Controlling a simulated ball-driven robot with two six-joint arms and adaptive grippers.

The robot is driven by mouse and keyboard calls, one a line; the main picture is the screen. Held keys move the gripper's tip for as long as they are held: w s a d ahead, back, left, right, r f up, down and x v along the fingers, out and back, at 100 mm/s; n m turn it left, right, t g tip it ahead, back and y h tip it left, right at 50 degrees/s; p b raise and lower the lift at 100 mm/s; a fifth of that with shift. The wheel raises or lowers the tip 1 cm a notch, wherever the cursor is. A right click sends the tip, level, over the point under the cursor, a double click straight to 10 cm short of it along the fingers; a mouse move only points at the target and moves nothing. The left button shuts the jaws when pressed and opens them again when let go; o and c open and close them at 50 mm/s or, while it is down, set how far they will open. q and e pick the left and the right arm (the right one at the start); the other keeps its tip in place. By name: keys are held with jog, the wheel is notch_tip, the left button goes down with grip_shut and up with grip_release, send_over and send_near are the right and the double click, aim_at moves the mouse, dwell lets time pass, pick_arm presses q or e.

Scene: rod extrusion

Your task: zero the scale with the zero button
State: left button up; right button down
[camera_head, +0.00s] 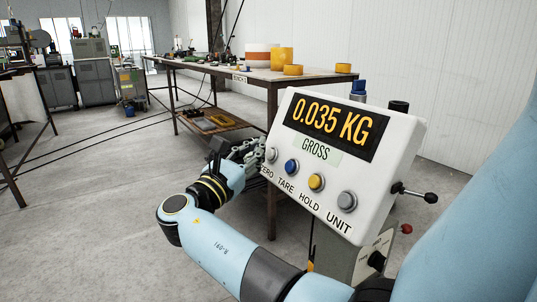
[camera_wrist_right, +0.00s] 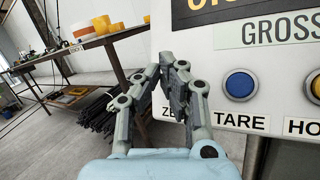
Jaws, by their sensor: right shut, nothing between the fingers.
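The scale's white display box (camera_head: 405,150) stands in front of me and reads 0.035 KG, GROSS. Its front has a row of round buttons: the grey ZERO button (camera_head: 272,154) at the left end, then a blue TARE button (camera_head: 291,166), a yellow HOLD button (camera_head: 316,181) and a grey UNIT button (camera_head: 347,200). My right gripper (camera_head: 256,154) is shut and empty beside the ZERO button at the panel's left edge. In the right wrist view its fingertips (camera_wrist_right: 174,72) cover the spot above the partly hidden ZERO label; whether they touch the button I cannot tell. My left gripper is not in view.
A workbench (camera_head: 225,73) with yellow and white-orange rolls stands behind the display. A lever (camera_head: 415,192) with a black knob sticks out from the box's right side. Open floor lies to the left.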

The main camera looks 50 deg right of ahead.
dwell(0.5)
jog(key=shift+s+d+f, duration=0.15)
jog(key=shift+d+f, duration=0.05)
jog(key=shift+d, duration=0.15)
jog(key=shift+s+d+f, duration=0.15)
jog(key=shift+d+f, duration=0.1)
jog(key=shift+d, duration=0.2)
dwell(0.9)
jog(key=shift+a+r, duration=0.1)
jog(key=shift+w+a+r+p, duration=0.15)
jog(key=shift+a+p, duration=0.05)
jog(key=shift+a, duration=0.15)
jog(key=shift+w+a+r+p, duration=0.15)
jog(key=shift+a+p, duration=0.05)
jog(key=shift+a, duration=0.15)
jog(key=a, duration=0.1)
jog(key=w+a+r, duration=0.1)
jog(key=a, duration=0.1)
jog(key=a+r+p, duration=0.1)
jog(key=shift+w+a+r, duration=0.1)
jog(key=shift+w+a, duration=0.05)
jog(key=shift+a, duration=0.05)
